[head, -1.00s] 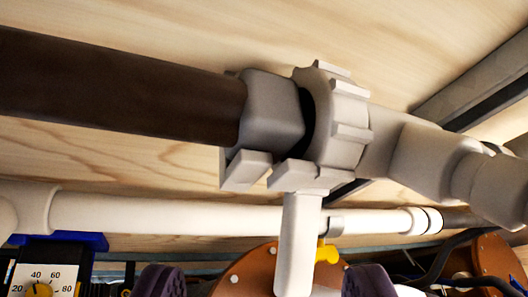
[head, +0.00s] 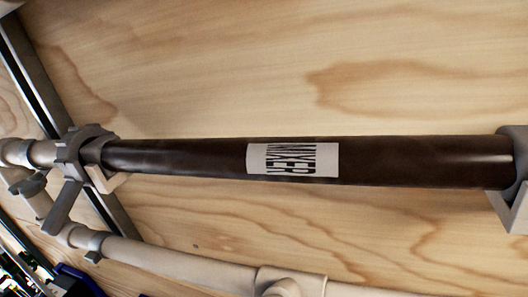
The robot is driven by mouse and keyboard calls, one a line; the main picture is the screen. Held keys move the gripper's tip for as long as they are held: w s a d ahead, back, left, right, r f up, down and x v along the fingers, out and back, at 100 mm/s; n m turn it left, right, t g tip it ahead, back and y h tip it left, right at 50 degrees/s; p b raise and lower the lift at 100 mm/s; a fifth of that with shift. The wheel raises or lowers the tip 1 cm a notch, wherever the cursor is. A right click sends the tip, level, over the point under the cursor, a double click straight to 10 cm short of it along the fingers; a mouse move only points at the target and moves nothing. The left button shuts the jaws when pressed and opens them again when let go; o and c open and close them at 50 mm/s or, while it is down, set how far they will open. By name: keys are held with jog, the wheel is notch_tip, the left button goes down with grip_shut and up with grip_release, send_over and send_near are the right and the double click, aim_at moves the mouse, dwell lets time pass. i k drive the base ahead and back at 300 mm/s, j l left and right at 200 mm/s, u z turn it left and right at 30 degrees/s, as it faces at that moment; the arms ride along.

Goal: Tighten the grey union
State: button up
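A grey union (head: 80,152) with a ribbed collar sits at the left end of a dark brown pipe (head: 200,158) in the head view. A flat grey tab (head: 62,207) sticks down from the collar. How tight the union is cannot be told. A lighter grey fitting (head: 517,160) holds the pipe's right end and is cut off by the picture's edge. My gripper is not in view.
A pale wooden panel (head: 400,80) lies behind the pipe. A white pipe (head: 185,265) runs below it to a tee (head: 290,285). A metal rail (head: 30,75) crosses at the left. Blue and dark equipment (head: 78,280) shows at the lower left.

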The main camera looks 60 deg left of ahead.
aim_at(69, 160)
jog(key=k+u, duration=0.35)
jog(key=k, duration=0.2)
jog(key=k+j+u, duration=0.1)
jog(key=k+u, duration=0.3)
jog(key=k, duration=0.15)
jog(key=i+u, duration=0.15)
jog(key=u, duration=0.2)
jog(key=i+l+u, duration=0.1)
jog(key=u, duration=0.25)
jog(key=l+u, duration=0.3)
jog(key=i+j, duration=0.1)
